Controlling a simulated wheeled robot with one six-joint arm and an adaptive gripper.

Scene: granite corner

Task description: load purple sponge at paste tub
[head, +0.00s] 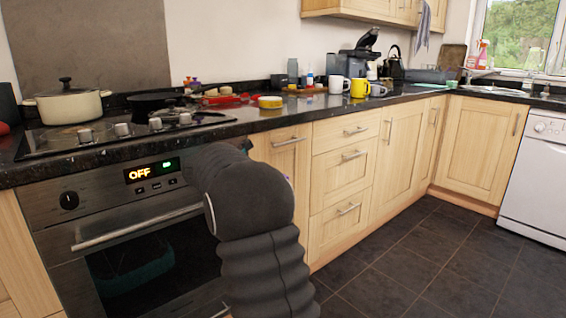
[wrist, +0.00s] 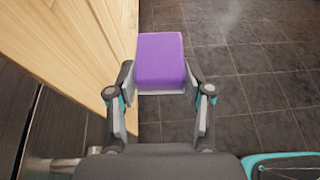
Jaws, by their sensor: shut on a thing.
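The purple sponge (wrist: 160,58) is a block with a pale underside, and my gripper (wrist: 160,85) is shut on it in the wrist view. The fingers press on its left and right sides. Dark floor shows beyond it, with a wooden cupboard front to its left. In the head view my own arm hides most of the gripper and sponge. A low yellow tub (head: 270,102), which looks like the paste tub, sits near the counter's front edge, right of the hob. The gripper is below counter height, apart from the tub.
The dark counter (head: 330,104) holds a red object (head: 225,99) left of the tub. A white mug (head: 338,84) and a yellow mug (head: 360,88) stand to its right. A cream pot (head: 68,104) is on the hob. The floor (head: 400,250) at right is clear.

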